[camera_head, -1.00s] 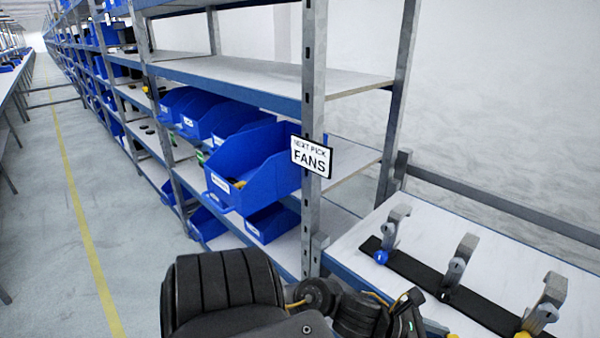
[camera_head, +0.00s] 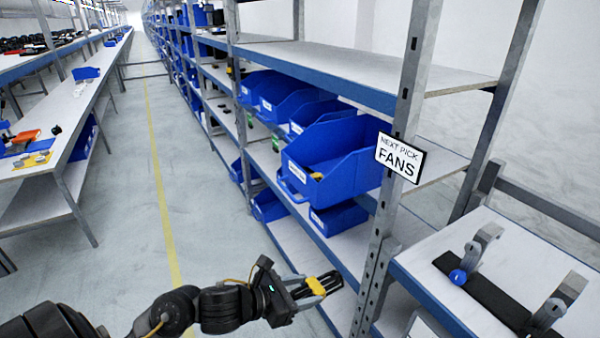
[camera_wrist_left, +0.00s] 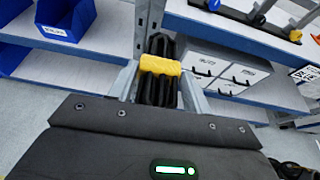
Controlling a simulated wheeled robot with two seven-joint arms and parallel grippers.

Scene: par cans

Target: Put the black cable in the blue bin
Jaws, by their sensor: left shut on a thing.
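My left gripper (camera_head: 314,287) is shut on the black cable (camera_wrist_left: 168,60), a coiled black bundle with a yellow band (camera_wrist_left: 160,65) around it. The cable sits between the two grey fingers. In the head view the gripper is in front of the shelf, lower than the large blue bin. That large blue bin (camera_head: 345,172) stands on the middle shelf, its low front facing the aisle, with something yellow inside. More blue bins (camera_head: 268,88) stand behind it. My right gripper is not in view.
A sign reading "NEXT PICK FANS" (camera_head: 400,157) hangs on the shelf's upright post (camera_head: 385,225). Another blue bin (camera_head: 338,219) stands below the large one. A table with metal brackets (camera_head: 480,242) is at the right. The aisle floor (camera_head: 205,215) is clear.

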